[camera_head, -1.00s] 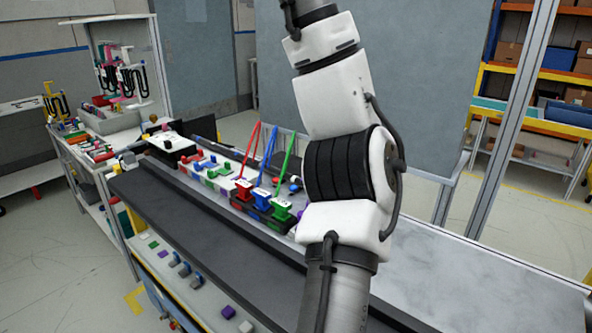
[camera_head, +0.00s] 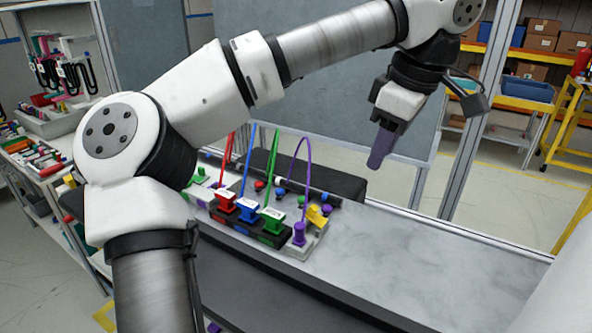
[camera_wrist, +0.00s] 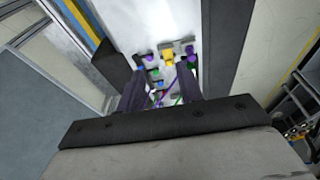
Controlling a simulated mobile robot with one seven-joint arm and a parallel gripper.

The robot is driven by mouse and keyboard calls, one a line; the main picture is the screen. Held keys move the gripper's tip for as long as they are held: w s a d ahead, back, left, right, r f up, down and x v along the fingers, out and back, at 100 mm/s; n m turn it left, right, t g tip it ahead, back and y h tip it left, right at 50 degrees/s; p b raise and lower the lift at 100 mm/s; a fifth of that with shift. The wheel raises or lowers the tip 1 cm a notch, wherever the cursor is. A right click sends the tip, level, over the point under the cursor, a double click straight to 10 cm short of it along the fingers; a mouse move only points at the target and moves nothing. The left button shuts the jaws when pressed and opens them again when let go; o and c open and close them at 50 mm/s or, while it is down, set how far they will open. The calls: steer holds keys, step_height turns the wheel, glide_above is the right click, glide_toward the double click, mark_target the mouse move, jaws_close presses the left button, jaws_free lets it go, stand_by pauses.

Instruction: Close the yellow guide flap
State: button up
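The yellow guide flap (camera_head: 317,215) is a small yellow piece at the right end of the dashboard module (camera_head: 250,232), next to a purple connector (camera_head: 299,233) with a looped purple cable. In the wrist view the yellow flap (camera_wrist: 168,58) shows just beyond my fingertips, between purple pieces. I cannot tell its exact angle. My gripper (camera_head: 379,150) hangs in the air above and to the right of the flap, fingers pointing down. In the wrist view my gripper (camera_wrist: 161,80) has its two dark fingers apart with nothing between them.
Red (camera_head: 224,200), blue (camera_head: 247,209) and green (camera_head: 273,220) connectors with upright cables stand left of the flap. The pale worktop (camera_head: 420,262) to the right is clear. A grey panel (camera_head: 300,110) stands behind. A cluttered side bench (camera_head: 40,155) is at left.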

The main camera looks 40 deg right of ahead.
steer(key=t+y, duration=0.1)
steer(key=t, duration=0.1)
glide_toward(314, 206)
steer(key=shift+n+g, duration=0.3)
steer(key=b+x, duration=0.2)
steer(key=x, duration=0.2)
steer(key=b+x, duration=0.2)
steer(key=x, duration=0.2)
steer(key=shift+w+f+b, duration=0.2)
steer(key=shift+w+b, duration=0.1)
steer(key=shift+w, duration=0.05)
jaws_close()
